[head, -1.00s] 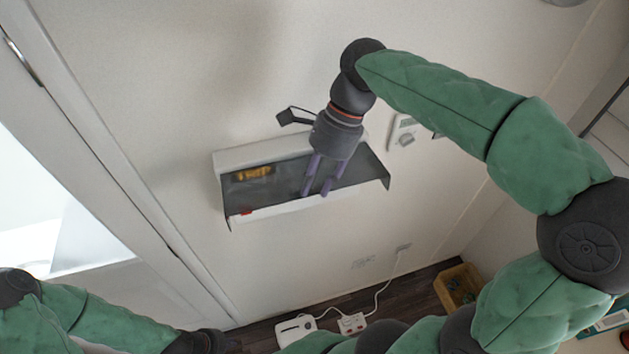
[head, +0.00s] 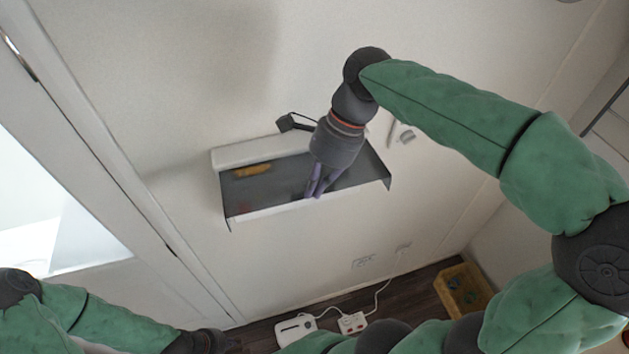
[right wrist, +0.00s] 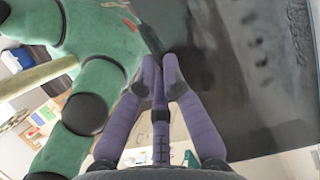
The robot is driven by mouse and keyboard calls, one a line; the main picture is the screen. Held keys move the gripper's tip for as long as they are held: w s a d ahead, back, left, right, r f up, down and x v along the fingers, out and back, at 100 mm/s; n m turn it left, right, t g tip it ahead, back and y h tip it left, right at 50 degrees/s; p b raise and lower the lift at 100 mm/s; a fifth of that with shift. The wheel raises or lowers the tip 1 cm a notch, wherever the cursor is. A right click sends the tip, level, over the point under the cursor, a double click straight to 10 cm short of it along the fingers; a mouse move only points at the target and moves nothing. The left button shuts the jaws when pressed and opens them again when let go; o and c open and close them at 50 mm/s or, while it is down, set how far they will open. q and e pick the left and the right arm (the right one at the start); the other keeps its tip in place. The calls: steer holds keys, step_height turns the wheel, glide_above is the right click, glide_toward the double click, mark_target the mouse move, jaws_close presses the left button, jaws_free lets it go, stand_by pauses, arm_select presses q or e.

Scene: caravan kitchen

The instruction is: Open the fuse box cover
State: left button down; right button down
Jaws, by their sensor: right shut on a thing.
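The fuse box (head: 241,155) is a white, long box on the wall in the head view. Its dark, see-through cover (head: 275,186) lies across the front, with a yellow part (head: 253,171) showing through. My right gripper (head: 312,192) reaches down over the cover, its purple fingers close together at the pale front edge, shut on the cover there. In the right wrist view the fingertips (right wrist: 160,75) meet at a thin dark edge, with the dark cover (right wrist: 245,85) to the right; the exact grip is partly hidden.
A white wall control with a knob (head: 404,134) is right of the box. A door frame (head: 120,190) stands at left. Below are a white power strip (head: 352,323) with a cable and a wooden crate (head: 463,291). The wall below the box is mostly clear.

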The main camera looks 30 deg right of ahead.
steer(key=f+t+b, duration=0.1)
steer(key=s+f+t+b, duration=0.2)
steer(key=b, duration=0.1)
steer(key=shift+a+f+n+h, duration=0.2)
steer(key=shift+f+n+h, duration=0.1)
steer(key=shift+f, duration=0.1)
steer(key=c, duration=1.4)
jaws_free()
steer(key=shift+o, duration=0.2)
steer(key=shift+r, duration=0.1)
steer(key=v, duration=1.2)
